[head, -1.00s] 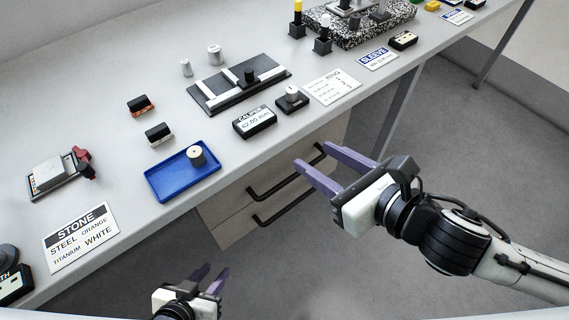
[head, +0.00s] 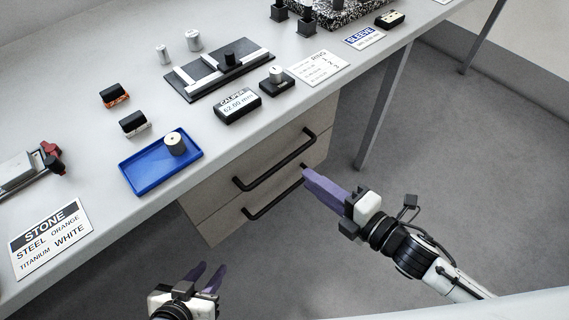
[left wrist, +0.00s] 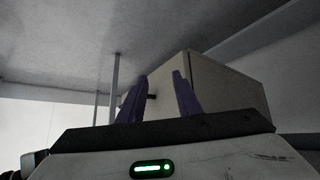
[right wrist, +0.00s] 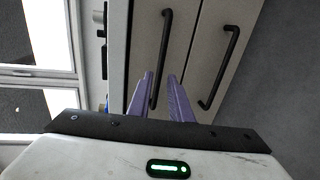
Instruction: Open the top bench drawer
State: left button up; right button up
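The top bench drawer (head: 311,151) is in the cabinet under the bench and looks shut. Its black bar handle (head: 275,160) runs just under the bench edge, and the lower drawer's handle (head: 262,207) is below it. My right gripper (head: 306,176) is turned so its purple fingers overlap in the head view, with the tips near the handles. In the right wrist view my right gripper (right wrist: 160,77) is open, and the top handle (right wrist: 163,50) lies ahead, its near end between the fingers; contact is not clear. My left gripper (head: 210,270) is open and empty, low and away from the drawers.
The bench top holds a blue tray (head: 133,181) with a pale cylinder, a caliper display (head: 237,106), a black fixture and a stone sign (head: 50,237). A bench leg (head: 385,105) stands right of the cabinet. The floor to the right is clear.

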aim_at(286, 163)
jog(key=x, duration=1)
jog(key=shift+w+a+f, duration=0.1)
grip_shut()
